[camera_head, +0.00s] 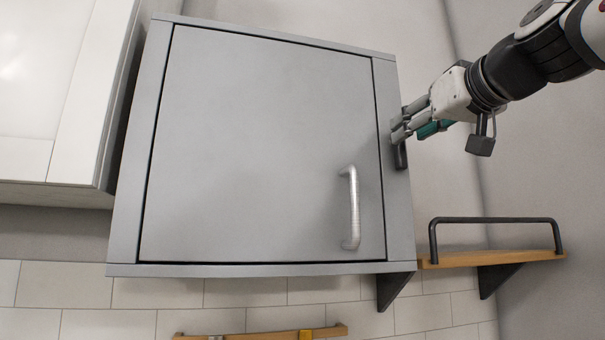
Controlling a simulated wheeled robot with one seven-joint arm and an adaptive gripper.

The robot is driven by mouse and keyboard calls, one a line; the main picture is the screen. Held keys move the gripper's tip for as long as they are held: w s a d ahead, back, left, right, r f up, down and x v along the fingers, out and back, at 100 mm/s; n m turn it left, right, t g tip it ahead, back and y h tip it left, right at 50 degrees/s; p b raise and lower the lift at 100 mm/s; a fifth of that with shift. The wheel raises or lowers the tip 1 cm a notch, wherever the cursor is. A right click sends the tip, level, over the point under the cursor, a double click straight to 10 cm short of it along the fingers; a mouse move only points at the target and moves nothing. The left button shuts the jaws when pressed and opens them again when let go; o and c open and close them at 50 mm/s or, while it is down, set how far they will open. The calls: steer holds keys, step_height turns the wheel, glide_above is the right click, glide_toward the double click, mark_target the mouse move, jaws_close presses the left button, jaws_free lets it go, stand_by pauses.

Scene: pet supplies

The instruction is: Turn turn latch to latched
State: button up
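A grey wall cabinet (400,220) has its flat door (260,140) closed in its frame. The turn latch is a dark bar (400,157) on the right side of the frame, near the door's edge. The bar looks roughly upright, and its middle is covered by my fingers. My gripper (398,128) reaches in from the upper right, with its fingertips at the latch. I cannot tell whether the fingers are closed on the bar or only beside it. A silver pull handle (354,208) is on the lower right of the door.
A wooden shelf (500,257) with a dark rail (495,220) is at the lower right, below my arm. A white cupboard (75,90) stands at the left. A wooden strip (260,337) runs along the tiled wall below. The space in front of the door is clear.

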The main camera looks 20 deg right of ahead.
mark_target(399, 149)
steer(key=shift+w, duration=1.8)
jaws_close()
